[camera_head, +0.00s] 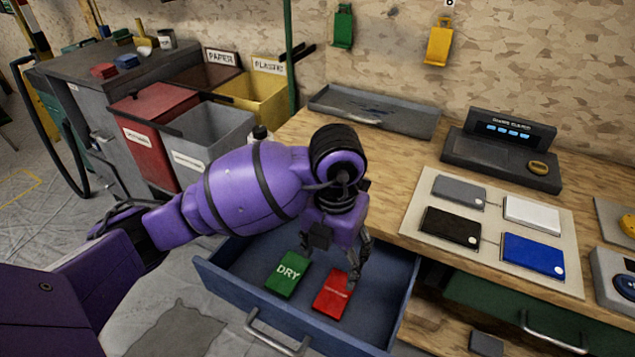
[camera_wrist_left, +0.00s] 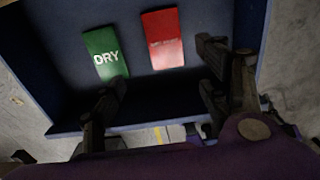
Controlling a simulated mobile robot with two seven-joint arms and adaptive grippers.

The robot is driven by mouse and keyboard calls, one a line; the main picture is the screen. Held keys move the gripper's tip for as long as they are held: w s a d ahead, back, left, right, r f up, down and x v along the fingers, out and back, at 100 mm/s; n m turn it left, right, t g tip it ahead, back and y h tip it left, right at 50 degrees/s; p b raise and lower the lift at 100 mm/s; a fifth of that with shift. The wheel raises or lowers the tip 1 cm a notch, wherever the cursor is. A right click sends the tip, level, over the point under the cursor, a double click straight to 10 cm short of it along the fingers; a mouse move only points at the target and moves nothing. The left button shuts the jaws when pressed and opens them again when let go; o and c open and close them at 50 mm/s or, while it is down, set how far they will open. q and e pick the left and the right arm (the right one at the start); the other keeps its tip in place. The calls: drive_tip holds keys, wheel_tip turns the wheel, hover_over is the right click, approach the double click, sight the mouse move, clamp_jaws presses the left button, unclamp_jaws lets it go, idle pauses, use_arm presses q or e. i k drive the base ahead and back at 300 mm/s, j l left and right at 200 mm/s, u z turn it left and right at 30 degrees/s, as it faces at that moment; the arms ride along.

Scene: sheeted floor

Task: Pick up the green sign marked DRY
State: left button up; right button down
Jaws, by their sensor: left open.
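The green sign marked DRY (camera_head: 288,274) lies flat in an open blue drawer (camera_head: 232,289), left of a red sign (camera_head: 332,293) with small lettering. My left gripper (camera_head: 357,272) hangs above the drawer, over the red sign's upper right side, to the right of the green sign. In the left wrist view the green sign (camera_wrist_left: 105,52) is at the upper left and the red sign (camera_wrist_left: 162,38) is beside it. There the left gripper (camera_wrist_left: 155,100) has its fingers spread apart, with nothing between them. My right gripper is not in view.
The wooden worktop (camera_head: 385,190) lies behind the drawer and carries a mat with grey, white, black and blue cards. A grey tray (camera_head: 372,112) is at its back. Red, grey and yellow bins stand left. The drawer's walls surround both signs.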

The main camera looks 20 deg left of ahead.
sight(283, 280)
drive_tip(key=u, duration=0.85)
